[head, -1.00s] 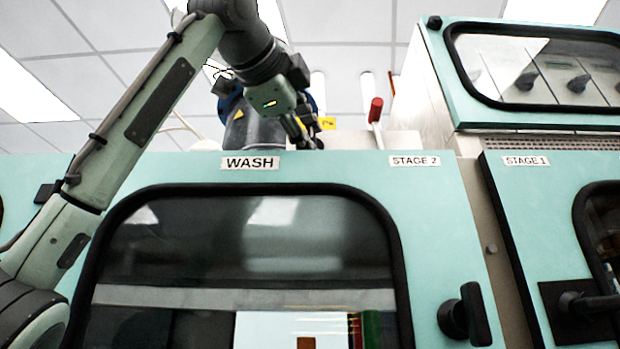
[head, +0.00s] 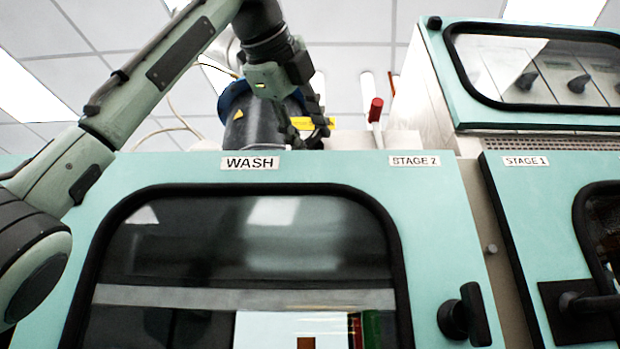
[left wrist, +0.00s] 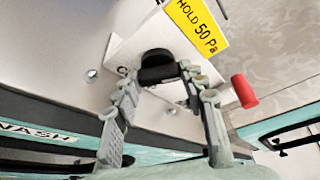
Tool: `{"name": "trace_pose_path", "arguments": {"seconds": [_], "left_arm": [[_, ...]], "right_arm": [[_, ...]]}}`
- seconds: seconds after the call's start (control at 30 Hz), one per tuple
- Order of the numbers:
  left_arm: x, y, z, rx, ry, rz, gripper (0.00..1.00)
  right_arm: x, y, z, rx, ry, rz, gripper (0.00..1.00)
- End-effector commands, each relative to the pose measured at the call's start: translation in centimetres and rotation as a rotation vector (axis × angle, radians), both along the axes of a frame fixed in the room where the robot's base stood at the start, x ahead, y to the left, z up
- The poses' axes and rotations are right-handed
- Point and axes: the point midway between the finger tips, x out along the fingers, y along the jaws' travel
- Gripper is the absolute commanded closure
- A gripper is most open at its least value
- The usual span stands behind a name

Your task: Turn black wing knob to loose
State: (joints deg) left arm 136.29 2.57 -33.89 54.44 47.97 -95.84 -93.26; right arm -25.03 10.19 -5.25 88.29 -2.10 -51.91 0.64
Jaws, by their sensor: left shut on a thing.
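A black knob (left wrist: 158,66) sits on a white plate (left wrist: 125,58) on top of the WASH cabinet, in the left wrist view. Its wing is seen lying across the view. My left gripper (left wrist: 158,77) has one finger at each end of the wing and is shut on it. In the head view my left gripper (head: 304,138) reaches down behind the cabinet's top edge, and the knob cannot be made out there. Lettering on the plate is mostly hidden by the knob and fingers. My right gripper is not in view.
A yellow HOLD 50 Pa label (left wrist: 199,26) stands close beyond the knob. A red-tipped lever (left wrist: 244,91) is right of the fingers. A dark cylinder with a blue collar (head: 236,98) stands behind the hand. Another black handle (head: 466,315) is on the WASH cabinet's front.

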Motion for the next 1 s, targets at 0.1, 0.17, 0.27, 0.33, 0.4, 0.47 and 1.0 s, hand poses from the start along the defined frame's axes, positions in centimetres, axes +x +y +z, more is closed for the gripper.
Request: {"name": "trace_pose_path", "arguments": {"seconds": [0.1,0.17,0.27,0.33,0.4,0.47,1.0], "left_arm": [[0.0,-0.1,-0.1,0.008,0.002,-0.001,0.88],[0.0,-0.1,-0.1,0.009,0.002,-0.001,0.88],[0.0,-0.1,-0.1,0.009,0.002,-0.001,0.88],[0.0,-0.1,-0.1,0.009,0.002,-0.001,0.88],[0.0,-0.1,-0.1,0.008,0.002,-0.001,0.55],[0.0,-0.1,-0.1,0.008,0.002,-0.001,0.48],[-1.4,0.5,0.4,0.005,-0.002,0.000,0.38]], "right_arm": [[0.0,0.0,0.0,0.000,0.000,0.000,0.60],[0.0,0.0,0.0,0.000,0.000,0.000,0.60],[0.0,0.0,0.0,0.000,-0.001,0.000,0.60],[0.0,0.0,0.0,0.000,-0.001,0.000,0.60],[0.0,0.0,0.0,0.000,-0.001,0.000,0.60],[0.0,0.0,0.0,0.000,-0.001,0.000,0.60],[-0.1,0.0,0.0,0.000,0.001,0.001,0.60]]}}
